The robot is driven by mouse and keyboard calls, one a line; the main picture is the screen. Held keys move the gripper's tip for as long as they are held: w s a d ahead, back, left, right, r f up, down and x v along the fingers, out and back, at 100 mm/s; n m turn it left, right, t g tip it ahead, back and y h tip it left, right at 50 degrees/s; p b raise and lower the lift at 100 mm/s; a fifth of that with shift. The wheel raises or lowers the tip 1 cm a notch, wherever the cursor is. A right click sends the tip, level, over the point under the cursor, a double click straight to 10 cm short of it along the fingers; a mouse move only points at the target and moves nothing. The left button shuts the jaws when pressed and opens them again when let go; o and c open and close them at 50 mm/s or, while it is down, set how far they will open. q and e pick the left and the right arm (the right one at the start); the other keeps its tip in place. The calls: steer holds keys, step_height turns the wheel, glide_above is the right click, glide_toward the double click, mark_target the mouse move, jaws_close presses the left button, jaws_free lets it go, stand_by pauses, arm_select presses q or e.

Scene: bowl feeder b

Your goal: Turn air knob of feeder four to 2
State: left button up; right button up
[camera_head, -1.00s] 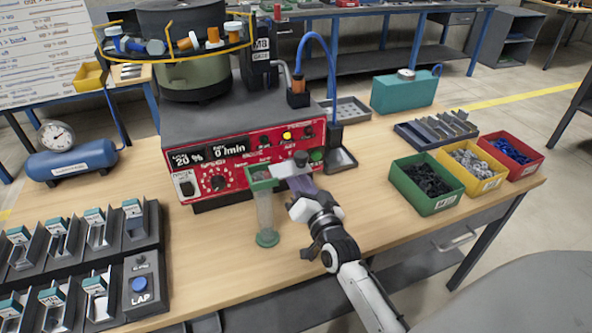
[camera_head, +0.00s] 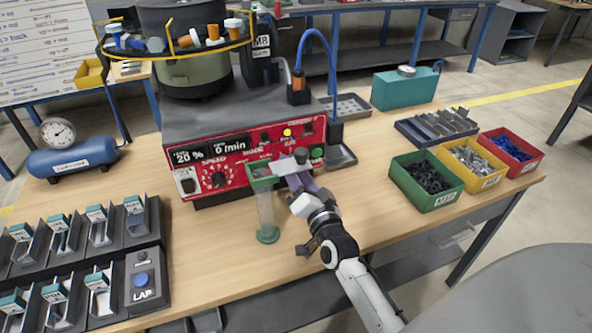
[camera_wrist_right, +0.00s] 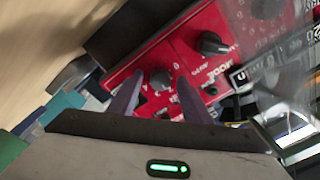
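The feeder (camera_head: 205,115) has a red front panel (camera_head: 240,163) with displays reading 20 % and 0 /min. A large dark knob (camera_head: 217,180) is low on the panel's left half; smaller knobs and lit buttons are to its right. My right gripper (camera_head: 285,177) is in front of the panel's right half and hides part of it. In the right wrist view its two fingers (camera_wrist_right: 159,86) are apart, with a small dark knob (camera_wrist_right: 160,80) between or just beyond their tips. Gaps show at both sides; contact cannot be told. Another dark knob (camera_wrist_right: 213,43) is farther up. My left gripper is not in view.
A clear tube with green rim and foot (camera_head: 268,235) stands just left of my right gripper. Green (camera_head: 428,203), yellow and red bins of small parts are to the right. A rack of part holders (camera_head: 80,275) is at left. The front table middle is bare.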

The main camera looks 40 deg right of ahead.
steer(key=p+v, duration=0.3)
steer(key=v, duration=0.7)
steer(key=shift+s, duration=0.2)
steer(key=shift+a, duration=0.1)
